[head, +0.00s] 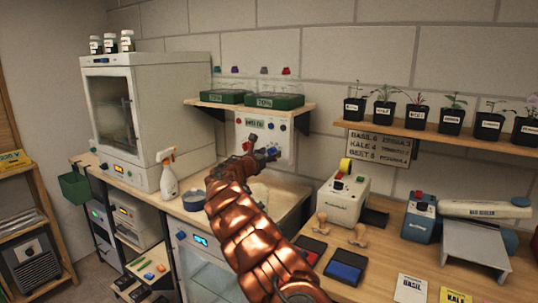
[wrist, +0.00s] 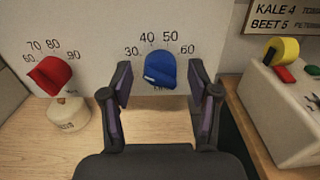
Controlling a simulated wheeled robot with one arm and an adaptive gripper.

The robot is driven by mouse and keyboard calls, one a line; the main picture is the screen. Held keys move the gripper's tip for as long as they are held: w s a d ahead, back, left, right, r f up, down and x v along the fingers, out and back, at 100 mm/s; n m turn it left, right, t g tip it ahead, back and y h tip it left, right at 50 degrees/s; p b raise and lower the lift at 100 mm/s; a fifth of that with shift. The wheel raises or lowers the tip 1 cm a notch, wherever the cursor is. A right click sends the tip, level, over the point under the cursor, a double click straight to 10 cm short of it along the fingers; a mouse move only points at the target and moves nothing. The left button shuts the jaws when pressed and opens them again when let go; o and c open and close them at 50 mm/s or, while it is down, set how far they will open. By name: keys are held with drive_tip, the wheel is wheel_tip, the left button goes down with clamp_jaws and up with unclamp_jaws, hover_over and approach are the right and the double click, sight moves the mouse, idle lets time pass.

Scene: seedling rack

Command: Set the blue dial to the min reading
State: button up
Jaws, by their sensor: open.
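The blue dial (wrist: 160,70) is on a pale panel in the wrist view, with the marks 30, 40, 50 and 60 printed around its top. Its exact pointing is hard to read. Lettering below it is mostly hidden. My gripper (wrist: 161,85) is open, with one dark finger on each side of the blue dial and a gap on both sides. In the head view my gripper (head: 262,156) is in front of the white wall panel (head: 283,130), and the arm hides part of it.
A red dial (wrist: 52,75) with marks 60 to 90 is left of the blue one, above a small pale labelled container (wrist: 67,117). A shelf with green trays (head: 275,101) hangs above the panel.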

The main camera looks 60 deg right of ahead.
drive_tip(key=c, duration=1.2)
drive_tip(key=shift+o, duration=0.2)
